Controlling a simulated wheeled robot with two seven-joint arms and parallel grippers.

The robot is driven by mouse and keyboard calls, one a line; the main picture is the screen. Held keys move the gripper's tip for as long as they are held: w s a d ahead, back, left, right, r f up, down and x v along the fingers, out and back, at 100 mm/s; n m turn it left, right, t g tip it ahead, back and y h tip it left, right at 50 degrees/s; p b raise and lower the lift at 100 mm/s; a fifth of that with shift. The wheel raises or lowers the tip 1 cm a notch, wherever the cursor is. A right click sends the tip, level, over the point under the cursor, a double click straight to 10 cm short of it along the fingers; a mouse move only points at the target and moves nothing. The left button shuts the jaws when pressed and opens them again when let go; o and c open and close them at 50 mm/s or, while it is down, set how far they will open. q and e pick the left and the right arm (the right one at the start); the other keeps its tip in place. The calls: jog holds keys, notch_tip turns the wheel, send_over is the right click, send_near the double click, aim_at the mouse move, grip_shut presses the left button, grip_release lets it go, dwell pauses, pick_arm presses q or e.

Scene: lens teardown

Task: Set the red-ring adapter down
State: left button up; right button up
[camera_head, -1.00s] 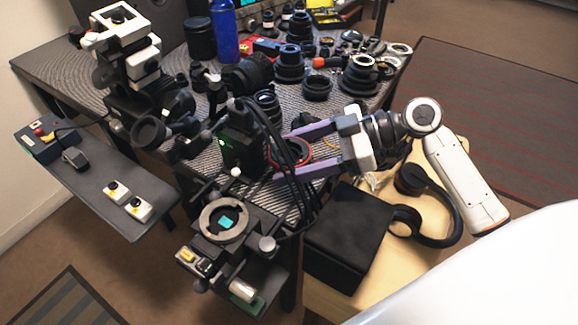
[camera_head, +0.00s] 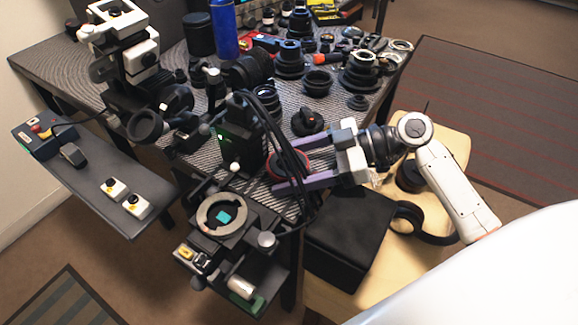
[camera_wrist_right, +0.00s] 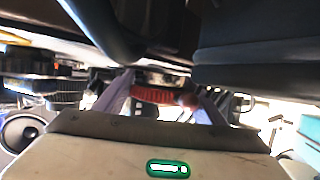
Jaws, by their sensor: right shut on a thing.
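My right gripper (camera_head: 288,168) reaches in from the right in the head view. Its two purple fingers lie either side of the red-ring adapter (camera_head: 295,164), and the gripper is shut on it. The adapter is partly hidden by black cables and the upper finger. In the right wrist view the ribbed red ring (camera_wrist_right: 153,96) shows between the fingertips of the gripper (camera_wrist_right: 160,92). I cannot tell whether the adapter touches the table. My left gripper is not in view.
Black cables (camera_head: 284,150) and a dark upright device (camera_head: 238,140) stand close left of the fingers. A round-ringed stage (camera_head: 222,214) is below left. A black knobbed part (camera_head: 306,121) lies just beyond. Lenses crowd the back of the table (camera_head: 190,150). A black box (camera_head: 345,235) is below.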

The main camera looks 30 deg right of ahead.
jog(key=o, duration=1.2)
jog(key=shift+f, duration=0.2)
jog(key=shift+s, duration=0.1)
jog(key=shift+a+f, duration=0.1)
jog(key=shift+r+p, duration=0.5)
jog(key=v, duration=1.2)
jog(key=shift+r, duration=0.35)
